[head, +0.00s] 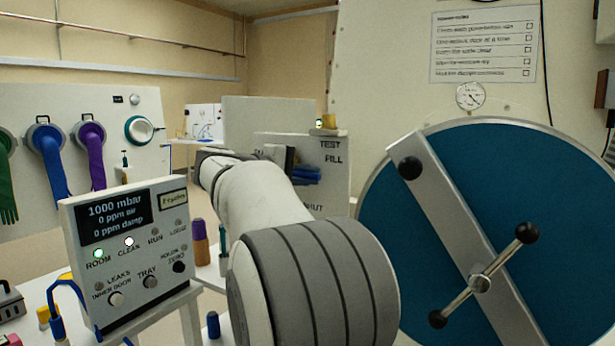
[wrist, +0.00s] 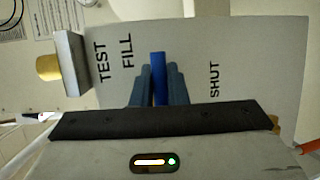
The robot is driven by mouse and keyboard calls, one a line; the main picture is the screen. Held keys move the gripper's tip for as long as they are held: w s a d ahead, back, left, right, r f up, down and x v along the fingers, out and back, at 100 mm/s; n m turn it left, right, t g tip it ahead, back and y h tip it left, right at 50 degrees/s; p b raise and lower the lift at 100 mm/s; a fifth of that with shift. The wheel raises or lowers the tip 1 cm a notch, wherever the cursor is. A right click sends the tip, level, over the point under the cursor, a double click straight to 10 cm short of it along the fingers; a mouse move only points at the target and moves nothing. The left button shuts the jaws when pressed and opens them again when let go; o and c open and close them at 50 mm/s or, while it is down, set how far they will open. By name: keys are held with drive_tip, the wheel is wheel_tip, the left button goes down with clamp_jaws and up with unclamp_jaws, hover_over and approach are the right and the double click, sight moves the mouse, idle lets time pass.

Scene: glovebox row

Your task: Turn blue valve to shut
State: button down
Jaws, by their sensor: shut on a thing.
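The blue valve's handle (wrist: 158,75) shows in the wrist view as a bright blue bar in front of a pale panel. My gripper (wrist: 157,80) has its two grey-blue fingers on either side of the bar, shut on it. The panel (wrist: 255,60) carries the words TEST and FILL on one side of the handle and SHUT on the other. The handle lies between FILL and SHUT. In the head view the panel (head: 335,185) is beyond my arm, and the gripper (head: 307,174) shows small against it. The valve's base is hidden behind my gripper.
A large round blue door (head: 385,210) with a metal bar and black-knobbed handle stands close at right. A control box (head: 130,290) reading 1000 mbar stands at front left. Green, blue and purple gloves (head: 92,165) hang behind it. A yellow knob (wrist: 48,67) is beside the panel.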

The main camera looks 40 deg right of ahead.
drive_tip(key=shift+f+m+t+y+b, duration=0.35)
drive_tip(key=shift+f+m+b, duration=0.5)
drive_tip(key=shift+b, duration=0.3)
drive_tip(key=w+a+f+m+t+y+b, duration=0.2)
drive_tip(key=w+f+m+t+y+b, duration=0.2)
drive_tip(key=m+b, duration=0.6)
drive_tip(key=shift+w+a+f+t+b, duration=0.3)
drive_tip(key=shift+w+t+b, duration=0.55)
drive_tip(key=shift+t+b, duration=0.7)
drive_tip(key=shift+d, duration=0.1)
drive_tip(key=c, duration=1.5)
unclamp_jaws()
drive_tip(key=shift+c, duration=0.2)
drive_tip(key=shift+o, duration=0.5)
